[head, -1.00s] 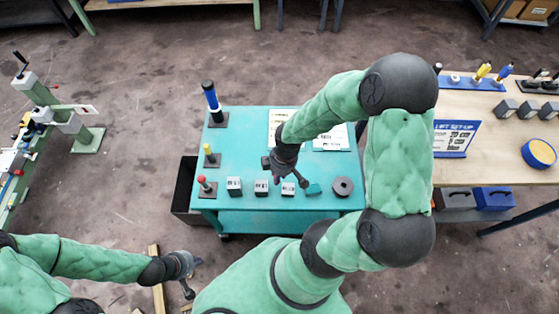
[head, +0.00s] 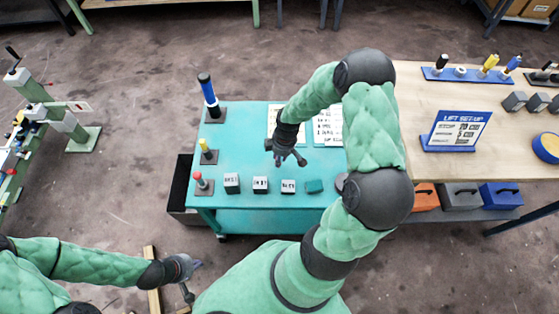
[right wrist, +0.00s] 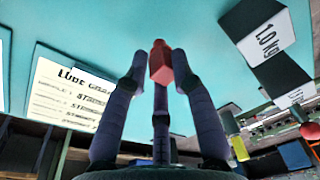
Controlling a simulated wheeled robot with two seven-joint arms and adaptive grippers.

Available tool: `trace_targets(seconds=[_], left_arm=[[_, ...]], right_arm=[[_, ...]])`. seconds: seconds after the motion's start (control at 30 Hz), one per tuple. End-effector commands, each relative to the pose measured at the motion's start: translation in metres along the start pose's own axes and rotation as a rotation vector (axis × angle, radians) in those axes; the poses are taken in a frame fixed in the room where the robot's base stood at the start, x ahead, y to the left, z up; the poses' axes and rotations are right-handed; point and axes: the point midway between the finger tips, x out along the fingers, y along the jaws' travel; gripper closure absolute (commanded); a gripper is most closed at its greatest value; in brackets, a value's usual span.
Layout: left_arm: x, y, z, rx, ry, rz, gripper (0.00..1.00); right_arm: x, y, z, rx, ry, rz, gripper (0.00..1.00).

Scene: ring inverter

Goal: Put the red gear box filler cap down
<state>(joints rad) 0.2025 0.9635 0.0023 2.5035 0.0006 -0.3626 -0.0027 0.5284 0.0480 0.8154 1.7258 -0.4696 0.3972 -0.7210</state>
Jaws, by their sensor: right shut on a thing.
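The red gear box filler cap (right wrist: 160,62) shows in the right wrist view as a small red block between the fingertips. My right gripper (right wrist: 160,78) is shut on it. In the head view my right gripper (head: 289,160) is over the teal cart top (head: 240,140), behind the row of grey blocks, and the cap is hidden there. Whether the cap touches the cart top I cannot tell. My left gripper (head: 196,276) is low at the left, off the cart, with its fingers apart and empty.
A wooden bench (head: 420,105) is at right. The cart's left middle is clear.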

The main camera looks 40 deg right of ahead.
Motion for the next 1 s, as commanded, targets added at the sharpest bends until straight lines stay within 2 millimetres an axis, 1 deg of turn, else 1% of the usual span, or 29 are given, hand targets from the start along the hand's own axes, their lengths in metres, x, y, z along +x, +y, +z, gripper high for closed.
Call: trace_targets(seconds=[0.03,0.07,0.33,0.47,0.5,0.57,0.6,0.9,1.0], left_arm=[[0.0075,-0.0027,-0.0001,0.000,0.000,0.000,1.00],[0.0085,-0.0030,-0.0001,0.000,-0.001,0.000,1.00],[0.0069,-0.0024,-0.0002,0.000,0.000,0.000,1.00],[0.0093,-0.0033,-0.0004,0.000,0.000,0.000,1.00],[0.0096,-0.0034,-0.0003,0.000,0.000,0.000,1.00],[0.0090,-0.0032,-0.0003,0.000,0.000,0.000,1.00],[0.0089,-0.0032,-0.0003,0.000,0.000,0.000,1.00],[0.0086,-0.0031,-0.0002,0.000,0.000,0.000,1.00],[0.0056,-0.0020,-0.0001,0.000,0.000,0.000,1.00]], right_arm=[[0.0100,0.0005,0.0014,0.001,0.000,0.000,1.00],[0.0119,0.0007,0.0016,0.001,0.000,0.000,1.00],[0.0108,0.0009,0.0012,0.001,0.001,0.001,1.00],[0.0144,0.0008,0.0017,0.001,0.000,0.001,1.00],[0.0148,0.0008,0.0017,0.001,0.000,0.001,0.71],[0.0141,0.0008,0.0017,0.001,0.000,0.001,0.54],[0.0140,0.0008,0.0016,0.001,0.000,0.001,0.50],[0.0134,0.0008,0.0015,0.000,0.001,0.001,0.50],[0.0091,0.0007,0.0009,0.000,0.001,0.002,0.50]])
